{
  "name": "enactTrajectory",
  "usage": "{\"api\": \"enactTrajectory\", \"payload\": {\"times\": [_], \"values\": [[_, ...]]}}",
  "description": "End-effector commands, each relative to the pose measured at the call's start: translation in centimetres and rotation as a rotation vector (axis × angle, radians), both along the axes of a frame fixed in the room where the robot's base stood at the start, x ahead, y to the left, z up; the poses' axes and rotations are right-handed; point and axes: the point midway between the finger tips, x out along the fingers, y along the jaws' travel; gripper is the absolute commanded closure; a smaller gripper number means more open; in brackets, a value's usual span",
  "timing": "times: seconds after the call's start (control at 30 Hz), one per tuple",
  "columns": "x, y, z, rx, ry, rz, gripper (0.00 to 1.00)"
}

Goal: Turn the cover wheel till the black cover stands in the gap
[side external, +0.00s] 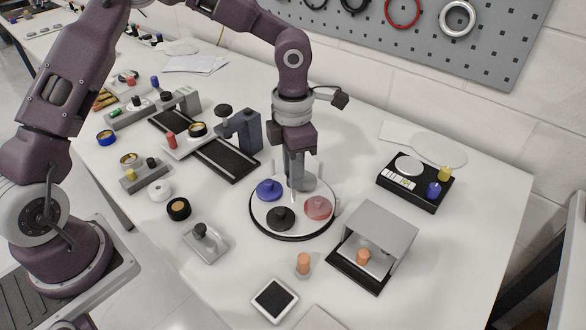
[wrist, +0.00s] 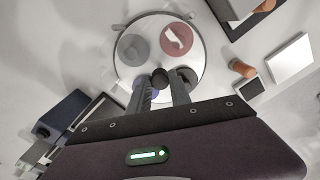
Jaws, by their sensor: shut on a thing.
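The cover wheel (side external: 258,220) is a round white disc on a dark base; it also shows in the wrist view (wrist: 155,22). It carries a blue cover (side external: 269,189) at the left, the black cover (side external: 281,217) at the front, a pinkish-red cover (side external: 318,208) at the right and a grey cover (side external: 308,182) at the back, partly behind my fingers. My gripper (side external: 294,184) points down over the wheel's middle. In the wrist view, its fingers (wrist: 160,88) are shut on a dark central knob (wrist: 160,77). Thin pale posts stand near the wheel's back; I cannot tell which opening is the gap.
A grey hooded box (side external: 382,228) with an orange peg stands right of the wheel. Another orange peg (side external: 303,263) stands in front. A black scale-like unit (side external: 428,200) stands at the right.

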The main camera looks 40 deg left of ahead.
Motion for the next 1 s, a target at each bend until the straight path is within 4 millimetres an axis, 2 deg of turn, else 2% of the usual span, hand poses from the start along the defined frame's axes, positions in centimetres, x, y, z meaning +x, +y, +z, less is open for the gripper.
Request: {"api": "enactTrajectory", "payload": {"times": [0.5,1.0], "values": [[0.03,-0.02,0.0,-0.001,0.0,-0.22,1.0],[0.07,-0.02,0.04,-0.002,-0.003,-0.301,1.0]]}}
